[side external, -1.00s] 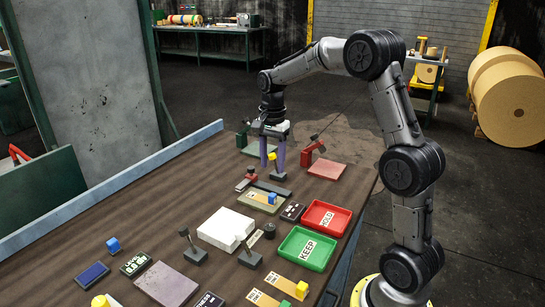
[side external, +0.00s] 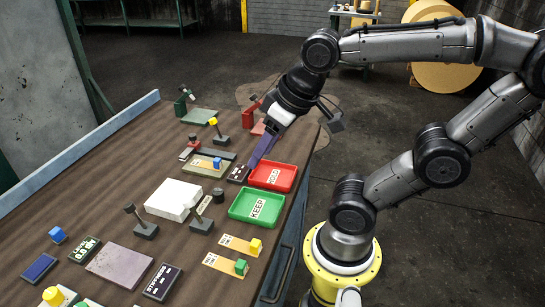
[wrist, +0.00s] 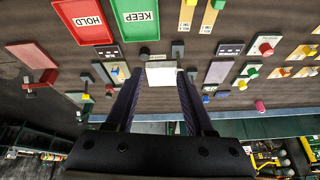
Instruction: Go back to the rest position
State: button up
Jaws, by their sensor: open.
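My gripper (side external: 254,162) is open and empty in the side external view. It is tilted, its purple fingers pointing down and left, beside the red HOLD tray (side external: 285,178) at the table's right edge. In the wrist view my gripper (wrist: 159,76) shows its two dark fingers wide apart, with nothing between them. A white block (wrist: 162,77) shows past the fingertips in that view. No rest position marker shows.
The green KEEP tray (side external: 243,217) lies in front of the red tray. A white box (side external: 172,199), black-topped posts (side external: 145,229) and several pads and plaques cover the table (side external: 110,205). A red clamp (side external: 253,110) stands at the far edge.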

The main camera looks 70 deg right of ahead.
jog(key=shift+s+a+f+n, duration=0.2)
jog(key=shift+s+f+n, duration=0.15)
jog(key=shift+s, duration=0.2)
jog(key=shift+s+a+f+n, duration=0.15)
jog(key=shift+s+f+n, duration=0.05)
jog(key=shift+s+n, duration=0.3)
dwell(0.4)
